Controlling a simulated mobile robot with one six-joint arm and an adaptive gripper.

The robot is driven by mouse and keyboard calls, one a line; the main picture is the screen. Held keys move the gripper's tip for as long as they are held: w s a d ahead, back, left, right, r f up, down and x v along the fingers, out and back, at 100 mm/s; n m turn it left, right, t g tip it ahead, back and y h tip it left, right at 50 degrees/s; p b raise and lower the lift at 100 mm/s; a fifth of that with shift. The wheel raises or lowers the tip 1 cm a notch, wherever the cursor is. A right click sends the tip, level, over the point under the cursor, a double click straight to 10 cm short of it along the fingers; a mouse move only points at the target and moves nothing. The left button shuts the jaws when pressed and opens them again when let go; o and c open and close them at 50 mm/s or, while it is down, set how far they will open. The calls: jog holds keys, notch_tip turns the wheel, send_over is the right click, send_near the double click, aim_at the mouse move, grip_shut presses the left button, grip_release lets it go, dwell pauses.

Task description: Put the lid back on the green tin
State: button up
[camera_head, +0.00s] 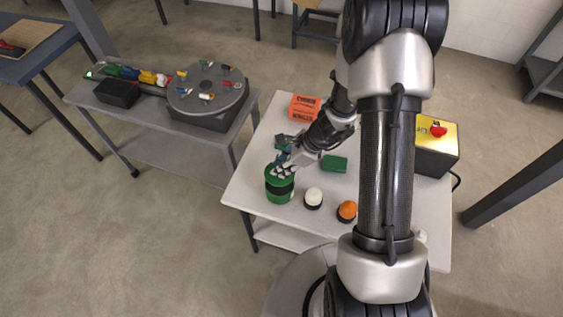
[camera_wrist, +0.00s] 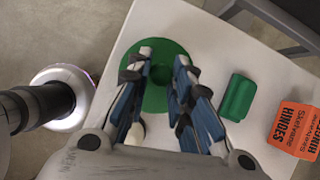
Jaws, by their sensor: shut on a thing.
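The green tin (camera_head: 280,188), with a black band, stands upright at the left front of the pale table. My gripper (camera_head: 288,168) points down at its top. In the wrist view, the round green lid (camera_wrist: 162,88) lies under and between the fingers of my gripper (camera_wrist: 165,58), which is shut on it. The lid hides the tin from the wrist camera. In the head view the lid is at the tin's top, partly behind the fingers. I cannot tell whether it rests on the rim or sits slightly above it.
On the table are a white ball (camera_head: 313,194), an orange ball (camera_head: 347,209), a green block (camera_head: 334,163), an orange box (camera_head: 304,107) and a yellow box with a red button (camera_head: 437,144). A grey bench (camera_head: 160,136) with a turntable stands left.

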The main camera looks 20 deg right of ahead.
jog(key=shift+f+b, duration=2.35)
jog(key=shift+f, duration=0.55)
jog(key=shift+f+b, duration=0.2)
jog(key=shift+b, duration=0.45)
dwell(0.4)
jog(key=o, duration=1)
jog(key=shift+c, duration=0.2)
jog(key=o, duration=0.5)
jog(key=shift+r, duration=0.1)
